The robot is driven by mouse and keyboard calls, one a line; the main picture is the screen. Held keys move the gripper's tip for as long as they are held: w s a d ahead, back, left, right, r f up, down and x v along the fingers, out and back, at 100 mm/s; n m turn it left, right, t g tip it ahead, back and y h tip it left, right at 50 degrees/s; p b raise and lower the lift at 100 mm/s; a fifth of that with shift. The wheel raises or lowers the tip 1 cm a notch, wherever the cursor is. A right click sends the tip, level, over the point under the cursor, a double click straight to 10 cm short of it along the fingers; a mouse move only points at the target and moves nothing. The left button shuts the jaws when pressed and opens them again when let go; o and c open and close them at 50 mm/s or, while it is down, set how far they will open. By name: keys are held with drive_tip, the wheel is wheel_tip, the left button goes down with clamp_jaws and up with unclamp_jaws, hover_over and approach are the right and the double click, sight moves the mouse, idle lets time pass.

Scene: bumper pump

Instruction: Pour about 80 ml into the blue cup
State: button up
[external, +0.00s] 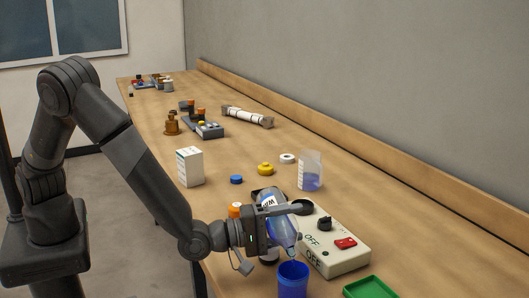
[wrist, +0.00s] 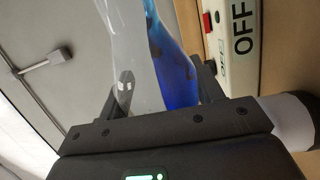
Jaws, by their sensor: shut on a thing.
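My gripper (external: 292,222) is shut on a clear bottle (external: 276,217) with a white label and blue liquid inside. The bottle is tilted, its neck pointing down to the right, its mouth just above the blue cup (external: 293,283). The blue cup stands upright near the front of the bench, partly cut off by the lower picture edge. A small bluish patch shows between mouth and cup; I cannot tell if liquid is flowing. The cup's fill level is not clear. In the wrist view, the bottle (wrist: 168,60) sits between both fingers, with deep blue liquid on its right side.
A beige control box (external: 338,258) with a red switch and OFF labels stands right beside the bottle. A green tray (external: 371,287) lies at front right.

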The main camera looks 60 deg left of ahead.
drive_tip(key=shift+w+a, duration=0.15)
drive_tip(key=shift+a, duration=0.25)
drive_tip(key=shift+r+m, duration=0.1)
drive_tip(key=shift+m, duration=0.6)
idle(2.1)
drive_tip(key=shift+a+n, duration=0.1)
drive_tip(key=shift+n, duration=0.3)
drive_tip(key=n, duration=0.3)
drive_tip(key=shift+a, duration=0.2)
drive_tip(key=shift+w+a+r+n+y, duration=0.1)
drive_tip(key=shift+a+n+y, duration=0.05)
drive_tip(key=shift+n, duration=0.4)
drive_tip(key=shift+a+r+n+y, duration=0.1)
drive_tip(key=shift+a+n+y, duration=0.05)
drive_tip(key=shift+n, duration=0.4)
drive_tip(key=shift+d+f+n, duration=0.1)
drive_tip(key=shift+d+n, duration=0.05)
drive_tip(key=shift+n, duration=0.25)
